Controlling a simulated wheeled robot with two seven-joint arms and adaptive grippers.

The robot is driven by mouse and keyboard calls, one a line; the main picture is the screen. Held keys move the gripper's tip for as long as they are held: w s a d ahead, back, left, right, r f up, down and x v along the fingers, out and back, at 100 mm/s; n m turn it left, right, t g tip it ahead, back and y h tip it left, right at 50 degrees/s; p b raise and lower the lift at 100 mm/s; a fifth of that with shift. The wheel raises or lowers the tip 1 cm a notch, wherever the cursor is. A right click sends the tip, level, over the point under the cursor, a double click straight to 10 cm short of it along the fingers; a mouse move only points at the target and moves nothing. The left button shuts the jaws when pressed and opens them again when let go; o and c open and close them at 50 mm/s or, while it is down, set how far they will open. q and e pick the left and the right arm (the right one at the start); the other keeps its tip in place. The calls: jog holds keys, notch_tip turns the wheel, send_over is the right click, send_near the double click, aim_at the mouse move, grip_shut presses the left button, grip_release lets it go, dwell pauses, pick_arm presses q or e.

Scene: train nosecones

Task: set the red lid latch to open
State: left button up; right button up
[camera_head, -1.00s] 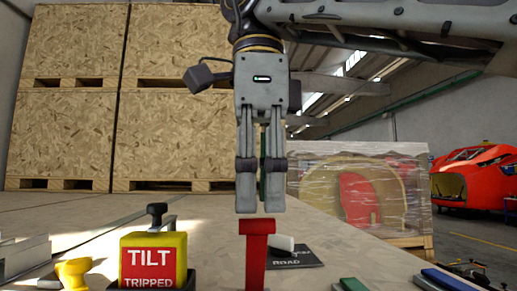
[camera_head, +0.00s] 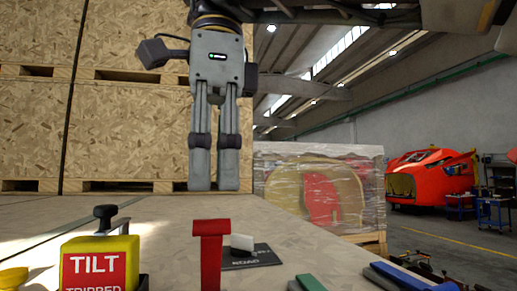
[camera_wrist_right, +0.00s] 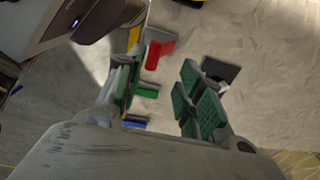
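The red latch (camera_head: 211,255) stands upright on the pale worktop in the lower middle of the head view, with a wider bar across its top. It also shows in the right wrist view (camera_wrist_right: 158,50), just beyond the left finger. My right gripper (camera_head: 214,186) points down above the latch, its fingertips apart from it. The wrist view shows its two green-padded fingers spread, with nothing held between them (camera_wrist_right: 160,95). The latch's lower end is cut off by the frame edge in the head view. My left gripper is not in view.
A yellow TILT box (camera_head: 100,262) with a black knob stands left of the latch. A white piece (camera_head: 242,242) on a dark ROAD plate (camera_head: 255,259) lies just right. Green (camera_head: 312,283) and blue (camera_head: 405,277) parts are front right. A wrapped crate (camera_head: 320,195) stands behind.

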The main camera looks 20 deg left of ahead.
jog(key=shift+r, duration=0.2)
jog(key=shift+s+d+r, duration=0.1)
jog(key=shift+r, duration=0.5)
